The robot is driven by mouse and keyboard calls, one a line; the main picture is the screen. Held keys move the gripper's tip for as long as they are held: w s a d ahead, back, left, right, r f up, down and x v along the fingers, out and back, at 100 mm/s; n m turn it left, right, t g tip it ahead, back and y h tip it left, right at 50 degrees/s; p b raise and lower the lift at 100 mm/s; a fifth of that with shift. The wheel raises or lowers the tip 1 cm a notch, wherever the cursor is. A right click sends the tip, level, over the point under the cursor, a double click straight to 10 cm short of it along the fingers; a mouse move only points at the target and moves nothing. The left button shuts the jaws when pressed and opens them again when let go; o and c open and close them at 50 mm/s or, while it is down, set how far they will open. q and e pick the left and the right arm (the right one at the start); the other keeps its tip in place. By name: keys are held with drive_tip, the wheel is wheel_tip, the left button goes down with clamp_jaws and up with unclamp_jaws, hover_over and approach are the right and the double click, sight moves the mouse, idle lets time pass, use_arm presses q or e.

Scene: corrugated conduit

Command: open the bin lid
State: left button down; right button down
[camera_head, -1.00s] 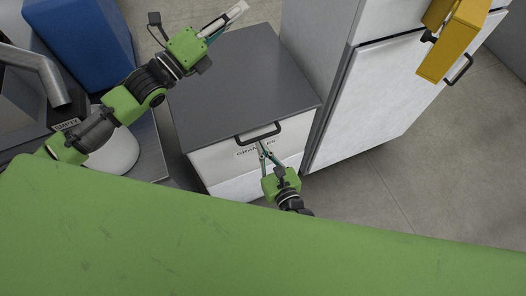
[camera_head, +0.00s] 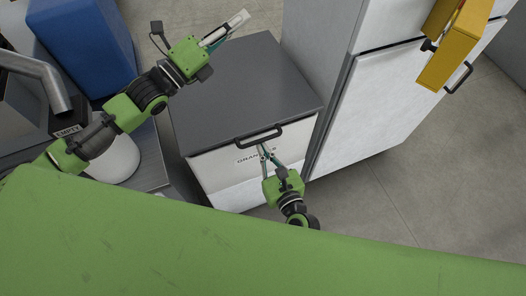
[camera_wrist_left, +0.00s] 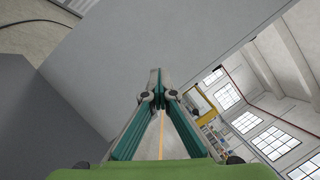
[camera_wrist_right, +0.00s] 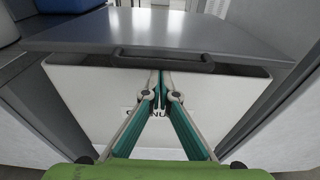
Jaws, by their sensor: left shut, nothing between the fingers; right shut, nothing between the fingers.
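The bin is white, with lettering on its front (camera_head: 225,180), and has a dark grey flat lid (camera_head: 245,85). A dark bar handle (camera_head: 259,138) runs along the lid's front edge. In the right wrist view the handle (camera_wrist_right: 160,58) crosses just above my fingertips, and a dark gap shows under the lid's front edge. My right gripper (camera_head: 264,152) is shut and empty, its tips just under the handle; I cannot tell if they touch it. My left gripper (camera_head: 236,24) is shut and empty, high near the lid's back left corner.
A tall white cabinet (camera_head: 385,95) stands close to the bin's right side, with a yellow object (camera_head: 455,45) at its upper right. A blue container (camera_head: 80,45) and a metal counter with a white round vessel (camera_head: 115,160) are at the left. Open floor (camera_head: 430,190) lies at the right.

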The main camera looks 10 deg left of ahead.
use_arm(q)
drive_tip(key=c, duration=2.9)
unclamp_jaws()
drive_tip(key=o, duration=0.5)
